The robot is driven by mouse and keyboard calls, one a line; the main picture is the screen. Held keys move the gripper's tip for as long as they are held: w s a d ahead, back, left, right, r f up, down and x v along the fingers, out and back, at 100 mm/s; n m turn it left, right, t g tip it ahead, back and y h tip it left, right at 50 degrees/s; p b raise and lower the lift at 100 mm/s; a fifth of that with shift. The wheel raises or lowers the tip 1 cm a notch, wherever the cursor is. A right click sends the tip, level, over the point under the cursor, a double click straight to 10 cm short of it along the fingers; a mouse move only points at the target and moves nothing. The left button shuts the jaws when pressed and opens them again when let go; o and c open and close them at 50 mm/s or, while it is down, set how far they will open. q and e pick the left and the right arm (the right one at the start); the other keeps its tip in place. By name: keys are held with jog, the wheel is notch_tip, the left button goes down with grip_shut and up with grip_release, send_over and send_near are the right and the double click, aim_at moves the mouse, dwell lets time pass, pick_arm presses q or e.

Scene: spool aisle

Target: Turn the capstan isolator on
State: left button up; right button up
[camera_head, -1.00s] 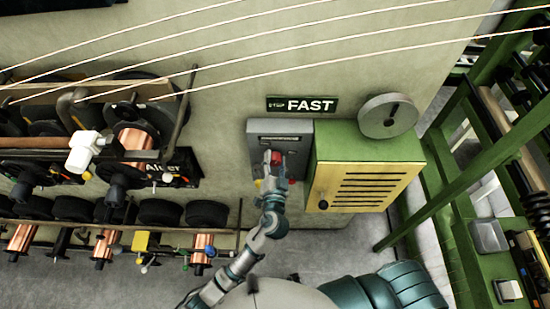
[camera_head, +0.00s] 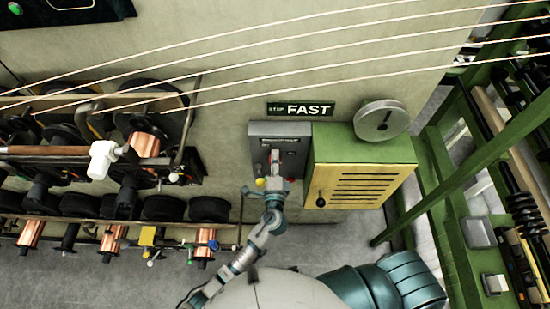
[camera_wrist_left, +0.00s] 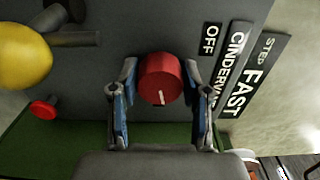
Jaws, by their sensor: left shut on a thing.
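A grey control panel (camera_head: 257,131) is on the wall, left of a green and yellow cabinet. In the left wrist view a red rotary knob (camera_wrist_left: 160,79) with a white mark sits on this panel. The mark points toward the bottom of that picture. My left gripper (camera_wrist_left: 160,100) has one blue-padded finger on each side of the knob and is shut on it. In the head view the left gripper (camera_head: 274,162) covers the knob. A label by the knob reads OFF (camera_wrist_left: 209,40). My right gripper is not in view.
A yellow knob (camera_wrist_left: 22,57) and a small red button (camera_wrist_left: 43,110) are beside the red knob. The slatted cabinet (camera_head: 365,180) stands close on the right. Spool racks (camera_head: 140,150) are on the left. Several wires cross above.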

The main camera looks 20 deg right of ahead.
pick_arm(q)
jog(key=shift+s+f+m+p, duration=0.15)
jog(key=shift+f+m+p, duration=0.3)
jog(key=shift+m, duration=0.65)
jog(key=o, duration=0.9)
jog(key=shift+o, duration=1.2)
jog(key=shift+d, duration=0.1)
jog(key=shift+r, duration=0.15)
